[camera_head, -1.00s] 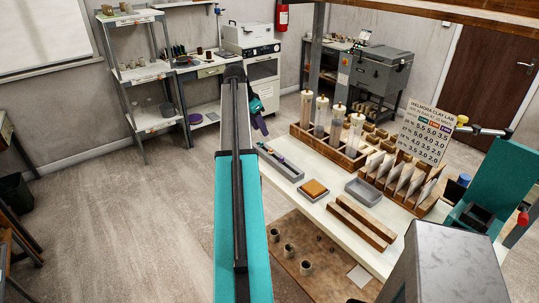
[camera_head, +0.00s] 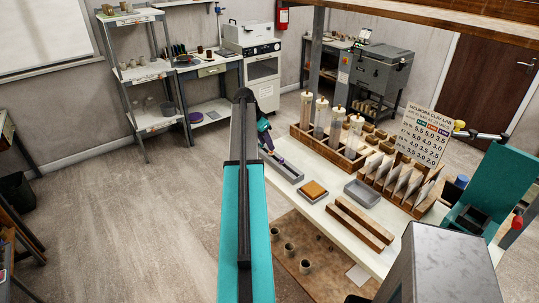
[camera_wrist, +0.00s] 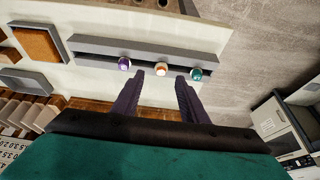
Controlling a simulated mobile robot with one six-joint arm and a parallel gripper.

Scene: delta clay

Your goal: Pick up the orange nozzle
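The orange nozzle (camera_wrist: 161,69) sits in a long grey tray (camera_wrist: 95,62) in the wrist view, between a purple nozzle (camera_wrist: 124,64) and a teal nozzle (camera_wrist: 196,75). My gripper (camera_wrist: 161,77) is open, with its two dark purple fingers apart. In the picture the orange nozzle appears between the fingertips and slightly beyond them. I cannot tell the height gap, and nothing is held. In the head view, my gripper (camera_head: 269,147) is at the far left end of the tray (camera_head: 290,175), where the orange nozzle is not clearly seen.
The white table (camera_head: 325,214) also holds an orange sponge-like block in a small tray (camera_head: 314,190), an empty grey tray (camera_head: 362,193) and a wooden rack with tall tubes (camera_head: 328,148). A wooden rack with upright cards (camera_head: 403,186) stands to the right.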

